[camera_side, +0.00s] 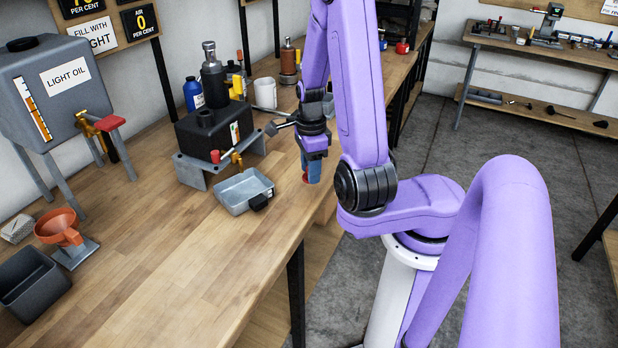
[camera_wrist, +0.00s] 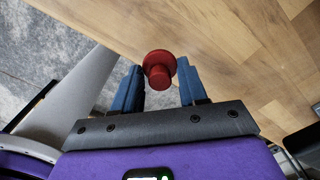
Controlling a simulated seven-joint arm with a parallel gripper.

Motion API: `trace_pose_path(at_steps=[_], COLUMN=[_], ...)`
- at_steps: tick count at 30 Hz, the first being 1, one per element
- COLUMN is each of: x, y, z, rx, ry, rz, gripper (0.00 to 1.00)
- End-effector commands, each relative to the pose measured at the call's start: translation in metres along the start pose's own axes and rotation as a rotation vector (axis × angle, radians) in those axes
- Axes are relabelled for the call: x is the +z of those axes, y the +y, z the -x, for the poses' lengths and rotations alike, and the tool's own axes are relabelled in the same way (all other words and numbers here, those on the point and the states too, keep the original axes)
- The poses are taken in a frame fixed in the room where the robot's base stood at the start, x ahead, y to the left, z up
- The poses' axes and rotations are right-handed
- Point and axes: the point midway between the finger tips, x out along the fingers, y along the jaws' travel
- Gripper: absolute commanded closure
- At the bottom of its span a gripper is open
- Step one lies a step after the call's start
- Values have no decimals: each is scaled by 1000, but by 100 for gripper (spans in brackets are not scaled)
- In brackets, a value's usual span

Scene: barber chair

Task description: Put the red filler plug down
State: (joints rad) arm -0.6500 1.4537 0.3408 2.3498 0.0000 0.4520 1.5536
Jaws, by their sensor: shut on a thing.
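The red filler plug (camera_wrist: 158,66) is a round, flanged knob between the two blue fingertips of my gripper (camera_wrist: 160,72) in the wrist view. My gripper is shut on it. In the side view my gripper (camera_side: 312,172) points down at the front edge of the wooden bench (camera_side: 165,255), and a bit of the red plug (camera_side: 305,178) shows beside the blue fingers. I cannot tell whether the plug touches the bench top. The black tank (camera_side: 205,135) with a tap stands on a grey stand, left of my gripper.
A grey metal tray (camera_side: 243,190) with a black handle lies close to the left of my gripper. An orange funnel (camera_side: 60,230), a dark bin (camera_side: 32,283) and the light oil tank (camera_side: 50,90) stand further left. The bench's front middle is clear.

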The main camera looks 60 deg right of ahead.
Motion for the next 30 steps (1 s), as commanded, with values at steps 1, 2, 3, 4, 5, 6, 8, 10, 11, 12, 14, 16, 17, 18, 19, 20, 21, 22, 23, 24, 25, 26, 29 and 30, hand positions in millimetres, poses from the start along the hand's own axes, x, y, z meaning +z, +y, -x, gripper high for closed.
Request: trace_pose_path(at_steps=[1,2,3,4,5,6,8,10,11,12,14,16,17,18,19,20,21,22,23,24,25,26,29,30], x=[1,1,2,3,3,3,3,2,2,2,2,2,2,2,2,2,2,2,2,2,2,2,2,2], y=[-1,-2,-4,-6,-6,-5,-5,-5,-5,-5,-5,-5,-5,-5,-5,-5,-5,-5,-5,-5,-5,-5,-5,-5], z=[-2,-3,-6,-8,-12,-17,-24,-31,-33,-35,-37,-38,-38,-37,-37,-37,-37,-38,-38,-39,-40,-41,-40,-40], rx=[0,0,0,1,2,4,4,3,3,1,0,-1,-1,-1,-1,-1,-1,-1,0,0,0,0,-1,-1], ry=[0,0,0,0,0,0,0,0,0,0,0,0,0,0,0,0,0,0,0,0,0,0,0,0], rz=[1,1,1,2,1,1,1,0,0,0,0,1,1,0,0,0,0,0,0,0,0,0,0,0], gripper=[86,86,86,86,86,86,86,86,86,86,86,86,86,86,86,86,86,86,86,86,86,86,32,32])
